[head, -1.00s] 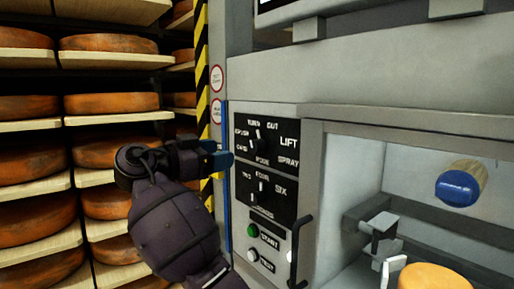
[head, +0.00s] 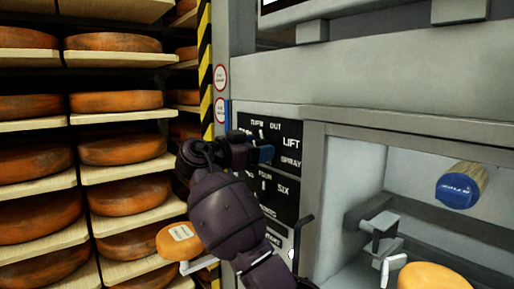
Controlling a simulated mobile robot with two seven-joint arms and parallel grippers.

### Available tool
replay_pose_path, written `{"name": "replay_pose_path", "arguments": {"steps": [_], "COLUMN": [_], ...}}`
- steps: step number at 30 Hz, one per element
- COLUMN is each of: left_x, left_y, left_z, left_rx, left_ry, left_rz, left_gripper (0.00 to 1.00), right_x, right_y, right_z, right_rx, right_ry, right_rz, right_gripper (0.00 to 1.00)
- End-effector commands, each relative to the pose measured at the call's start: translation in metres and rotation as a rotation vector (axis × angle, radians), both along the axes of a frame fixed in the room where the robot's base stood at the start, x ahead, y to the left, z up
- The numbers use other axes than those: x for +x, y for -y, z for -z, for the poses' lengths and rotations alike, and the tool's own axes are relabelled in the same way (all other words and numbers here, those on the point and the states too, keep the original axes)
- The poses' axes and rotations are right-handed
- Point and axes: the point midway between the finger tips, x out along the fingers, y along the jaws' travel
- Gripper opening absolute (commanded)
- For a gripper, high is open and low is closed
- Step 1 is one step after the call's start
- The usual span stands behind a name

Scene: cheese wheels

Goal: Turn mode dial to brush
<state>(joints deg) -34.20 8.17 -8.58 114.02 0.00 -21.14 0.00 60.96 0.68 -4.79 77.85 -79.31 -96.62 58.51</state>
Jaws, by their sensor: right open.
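The mode dial (head: 262,134) is a small black knob on the upper black panel at the centre. The labels TURN, OUT, LIFT and SPRAY can be read around it; the BRUSH label is covered by my right arm or gripper. My dark right gripper (head: 264,152) with blue fingertips is in front of this panel, just below the knob. It is open; whether it touches the dial I cannot tell. My left gripper is not in view.
A second dial (head: 263,185) with FOUR and SIX labels sits below. A black handle (head: 303,232) stands at the lower right of the panel. At right is an open bay with a blue-ended brush roller (head: 461,187) and a cheese wheel (head: 432,277). Cheese shelves (head: 118,115) fill the left.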

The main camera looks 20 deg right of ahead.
Motion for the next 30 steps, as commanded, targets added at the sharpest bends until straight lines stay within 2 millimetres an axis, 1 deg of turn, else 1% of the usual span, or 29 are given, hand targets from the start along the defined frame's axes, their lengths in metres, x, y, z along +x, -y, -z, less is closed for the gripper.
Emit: {"name": "replay_pose_path", "arguments": {"steps": [3, 4, 13, 19, 23, 30], "left_x": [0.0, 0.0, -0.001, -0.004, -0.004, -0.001], "left_y": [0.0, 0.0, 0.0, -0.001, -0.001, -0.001], "left_z": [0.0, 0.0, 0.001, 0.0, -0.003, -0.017], "left_rx": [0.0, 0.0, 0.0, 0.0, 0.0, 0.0], "left_ry": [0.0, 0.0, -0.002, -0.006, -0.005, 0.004], "left_rz": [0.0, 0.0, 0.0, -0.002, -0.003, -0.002], "left_gripper": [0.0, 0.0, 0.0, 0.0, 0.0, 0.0], "right_x": [0.0, 0.0, 0.0, 0.0, 0.0, -0.001], "right_y": [0.0, 0.0, 0.0, 0.0, 0.0, 0.0], "right_z": [0.0, 0.0, 0.0, 0.0, -0.001, -0.003], "right_rx": [0.0, 0.0, 0.0, -0.004, -0.017, -0.069], "right_ry": [0.0, 0.0, 0.0, -0.012, -0.05, -0.194], "right_rz": [0.0, 0.0, 0.0, 0.0, 0.001, 0.001], "right_gripper": [0.63, 0.6, 0.14, 0.15, 0.15, 0.15]}}
